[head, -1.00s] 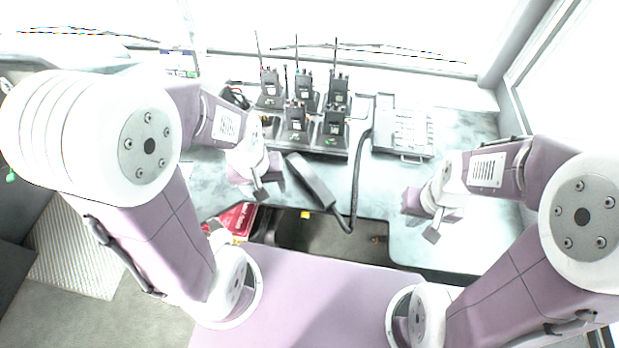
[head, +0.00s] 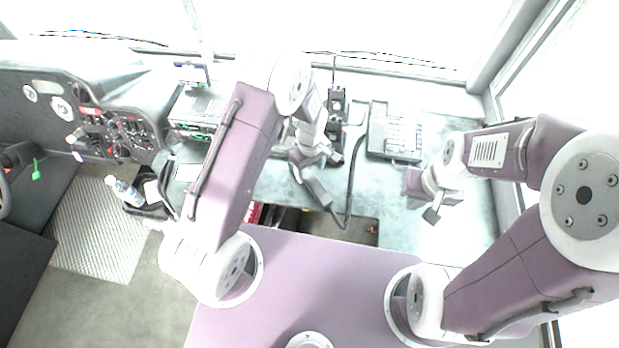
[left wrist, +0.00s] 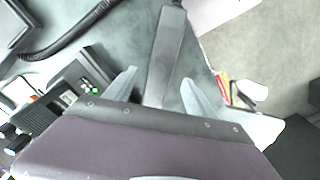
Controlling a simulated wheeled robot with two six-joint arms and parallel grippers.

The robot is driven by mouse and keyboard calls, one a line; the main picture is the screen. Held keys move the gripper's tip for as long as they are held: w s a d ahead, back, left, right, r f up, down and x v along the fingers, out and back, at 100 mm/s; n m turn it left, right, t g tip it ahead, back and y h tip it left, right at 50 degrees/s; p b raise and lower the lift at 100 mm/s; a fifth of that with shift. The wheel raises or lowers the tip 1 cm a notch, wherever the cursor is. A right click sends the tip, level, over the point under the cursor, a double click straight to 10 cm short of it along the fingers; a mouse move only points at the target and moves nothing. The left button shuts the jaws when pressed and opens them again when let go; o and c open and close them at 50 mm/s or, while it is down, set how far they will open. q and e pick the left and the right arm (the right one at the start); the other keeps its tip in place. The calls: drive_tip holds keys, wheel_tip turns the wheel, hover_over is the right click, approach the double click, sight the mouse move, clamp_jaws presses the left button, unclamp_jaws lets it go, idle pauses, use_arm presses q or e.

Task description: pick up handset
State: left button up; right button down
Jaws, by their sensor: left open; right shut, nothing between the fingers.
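The dark grey handset (head: 318,192) lies on the pale desk near its front edge, with a black cord at its lower end. My left gripper (head: 317,168) is over the handset and hides its upper part in the head view. In the left wrist view, the handset (left wrist: 171,55) runs lengthwise between the two open fingers (left wrist: 160,88); I cannot tell whether they touch it. My right gripper (head: 432,214) is shut and empty, above the right part of the desk, well apart from the handset.
A desk phone base (head: 395,137) stands right of the cord (head: 351,180). A radio (head: 337,105) stands upright behind my left gripper; my left arm hides others. The desk's right part is clear. A bag with a bottle (head: 125,190) is at the left.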

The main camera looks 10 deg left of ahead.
sight(310, 178)
use_arm(q)
drive_tip(key=shift+w+f, duration=0.15)
drive_tip(key=shift+f, duration=0.3)
wheel_tip(310, 178, down, 5)
drive_tip(key=shift+a+r+p, duration=0.1)
drive_tip(key=shift+r+p, duration=0.05)
drive_tip(key=shift+p, duration=0.55)
drive_tip(key=shift+f, duration=0.2)
clamp_jaws()
